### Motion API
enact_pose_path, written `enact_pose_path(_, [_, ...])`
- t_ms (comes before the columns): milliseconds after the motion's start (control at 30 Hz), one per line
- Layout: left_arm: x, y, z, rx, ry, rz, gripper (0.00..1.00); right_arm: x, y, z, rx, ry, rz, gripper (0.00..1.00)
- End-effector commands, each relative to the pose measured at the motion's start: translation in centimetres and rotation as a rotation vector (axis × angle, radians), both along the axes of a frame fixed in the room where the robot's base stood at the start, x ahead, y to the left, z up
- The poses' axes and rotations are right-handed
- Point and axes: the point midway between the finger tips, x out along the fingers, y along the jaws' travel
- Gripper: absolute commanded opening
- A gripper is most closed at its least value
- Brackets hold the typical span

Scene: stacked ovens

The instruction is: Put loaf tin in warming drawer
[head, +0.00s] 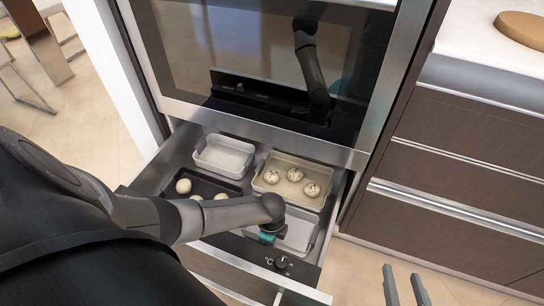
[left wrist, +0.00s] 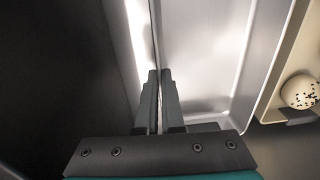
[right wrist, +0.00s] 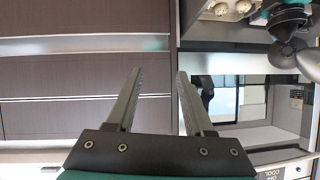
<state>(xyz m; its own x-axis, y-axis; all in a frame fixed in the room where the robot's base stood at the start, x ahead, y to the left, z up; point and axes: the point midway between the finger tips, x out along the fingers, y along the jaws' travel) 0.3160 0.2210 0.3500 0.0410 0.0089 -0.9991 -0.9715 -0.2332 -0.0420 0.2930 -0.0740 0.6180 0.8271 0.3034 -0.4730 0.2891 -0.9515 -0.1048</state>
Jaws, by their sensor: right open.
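A grey metal loaf tin (head: 301,231) sits low in the front right part of the pulled-out warming drawer (head: 171,154). In the left wrist view the tin (left wrist: 205,50) fills the middle, and its near wall runs between my fingers. My left gripper (left wrist: 159,72) is closed on that wall. In the head view my left gripper (head: 268,237) is at the tin's left side, its fingertips mostly hidden. My right gripper (head: 402,277) is open and empty, low at the right outside the drawer; its spread fingers also show in the right wrist view (right wrist: 160,75).
The drawer also holds a pale empty tin (head: 224,157), a beige tin (head: 262,184) with speckled buns, and a dark tin (head: 208,181) with pale buns. The oven door (head: 230,45) stands above. Dark cabinet drawers (head: 450,150) are at right; floor before them is clear.

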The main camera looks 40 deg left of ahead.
Motion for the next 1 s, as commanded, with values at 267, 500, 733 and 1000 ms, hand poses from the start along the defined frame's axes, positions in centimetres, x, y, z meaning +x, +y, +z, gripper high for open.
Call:
enact_pose_path(267, [0.0, 0.0, -0.3, 0.0, 0.0, 0.0, 0.2, 0.0, 0.3, 0.1, 0.015, -0.025, 0.002, 0.53])
enact_pose_path(500, [0.0, 0.0, -0.3, 0.0, 0.0, 0.0, 0.35, 0.1, 0.3, 0.1, 0.014, -0.025, 0.002, 0.53])
enact_pose_path(733, [0.0, 0.0, -0.1, 0.0, 0.0, 0.0, 0.35, 0.1, 0.2, 0.2, 0.009, -0.016, 0.001, 0.53])
enact_pose_path(1000, [-0.1, 0.0, 1.0, 0.0, 0.0, 0.0, 0.35, -0.3, -1.1, -0.1, -0.051, 0.089, -0.009, 0.53])
